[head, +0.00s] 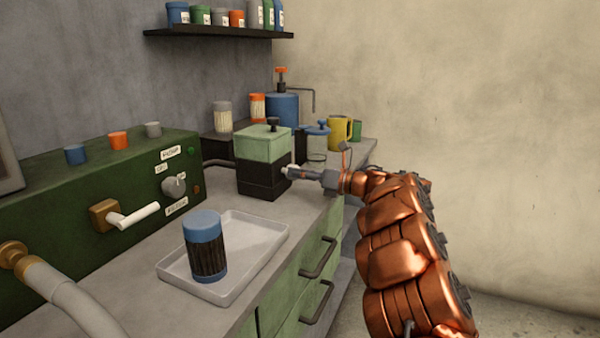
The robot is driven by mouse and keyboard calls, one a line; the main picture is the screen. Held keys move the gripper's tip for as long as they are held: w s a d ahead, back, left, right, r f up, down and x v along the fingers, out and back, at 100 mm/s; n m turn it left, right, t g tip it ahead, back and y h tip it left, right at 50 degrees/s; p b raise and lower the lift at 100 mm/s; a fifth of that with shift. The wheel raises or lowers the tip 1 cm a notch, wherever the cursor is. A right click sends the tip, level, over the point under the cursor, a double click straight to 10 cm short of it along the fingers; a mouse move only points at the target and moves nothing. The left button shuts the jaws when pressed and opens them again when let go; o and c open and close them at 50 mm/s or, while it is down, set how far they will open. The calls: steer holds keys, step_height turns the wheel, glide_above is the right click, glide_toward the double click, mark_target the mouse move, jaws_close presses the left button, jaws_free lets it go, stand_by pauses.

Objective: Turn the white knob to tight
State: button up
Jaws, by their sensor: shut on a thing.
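A small white knob (290,169) is on the right side of a box-shaped device with a pale green top and black base (262,180). My gripper (296,174) reaches in from the right and is shut on the white knob, its fingers hiding most of it. I cannot see any marking for tight or which way the knob is turned. A pale round dial (173,187) is on the front of the green machine (60,205) at left, apart from my gripper.
A white tray (268,256) holds a dark jar with a blue lid (205,248) on the grey counter. A yellow mug (340,133) and blue canister (282,110) stand behind the device. Cabinet handles (318,258) stick out below. The wall side at right is clear.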

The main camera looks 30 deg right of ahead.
steer(key=m+p, duration=0.2)
steer(key=m, duration=0.1)
steer(key=shift+r+m, duration=0.1)
steer(key=shift+m, duration=0.3)
steer(key=m+p, duration=0.2)
steer(key=m, duration=0.1)
steer(key=shift+m, duration=0.3)
steer(key=m+p, duration=0.4)
steer(key=shift+m, duration=0.3)
steer(key=m+p, duration=0.3)
steer(key=shift+m+p, duration=0.3)
steer(key=shift+p, duration=0.1)
steer(key=m+p, duration=0.3)
steer(key=shift+m+p, duration=0.3)
steer(key=m+p, duration=0.7)
steer(key=shift+m, duration=0.4)
steer(key=shift+f+m+p, duration=0.2)
steer(key=shift+m+p, duration=1)
steer(key=shift+m, duration=0.2)
steer(key=shift+f, duration=0.1)
